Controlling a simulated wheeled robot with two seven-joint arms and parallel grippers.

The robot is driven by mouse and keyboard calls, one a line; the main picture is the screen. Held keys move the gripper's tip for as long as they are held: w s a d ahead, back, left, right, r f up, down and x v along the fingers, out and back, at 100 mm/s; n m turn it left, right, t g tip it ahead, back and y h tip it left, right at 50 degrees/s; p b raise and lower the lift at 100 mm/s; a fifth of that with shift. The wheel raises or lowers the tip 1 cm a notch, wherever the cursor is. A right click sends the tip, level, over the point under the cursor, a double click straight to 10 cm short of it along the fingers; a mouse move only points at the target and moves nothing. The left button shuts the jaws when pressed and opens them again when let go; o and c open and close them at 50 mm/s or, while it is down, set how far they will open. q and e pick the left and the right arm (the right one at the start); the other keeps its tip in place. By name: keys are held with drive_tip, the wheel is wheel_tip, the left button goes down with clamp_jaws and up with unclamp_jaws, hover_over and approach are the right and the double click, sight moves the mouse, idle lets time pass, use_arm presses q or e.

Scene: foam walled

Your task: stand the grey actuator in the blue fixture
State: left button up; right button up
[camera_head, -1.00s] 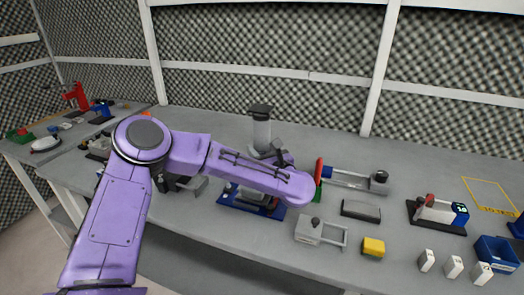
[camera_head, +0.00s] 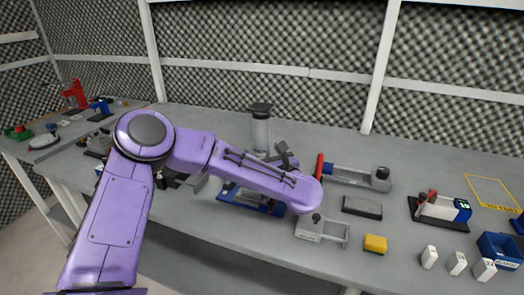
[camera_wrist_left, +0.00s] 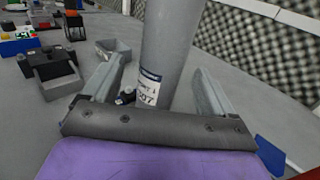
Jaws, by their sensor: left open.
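The grey actuator (camera_head: 261,132) is an upright grey cylinder with a dark cap, standing on the bench behind my left forearm. In the left wrist view the grey cylinder (camera_wrist_left: 170,45) with a white label appears between the two fingers, with a gap on each side. Its foot is partly hidden by the palm. My left gripper (camera_head: 279,152) is open beside the actuator; it also shows in the left wrist view (camera_wrist_left: 160,75). The blue fixture (camera_head: 240,202) lies on the bench in front, largely hidden under my left forearm. My right gripper is not in view.
Right of the gripper stand a red-handled clamp (camera_head: 350,176), a dark block (camera_head: 362,207), a grey fixture (camera_head: 318,228) and a yellow block (camera_head: 375,243). A blue bin (camera_head: 499,250) and white blocks are at front right. The bench behind the actuator is clear.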

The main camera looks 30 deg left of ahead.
use_arm(q)
drive_tip(key=b+v, duration=0.1)
drive_tip(key=v, duration=0.7)
drive_tip(key=shift+s, duration=0.1)
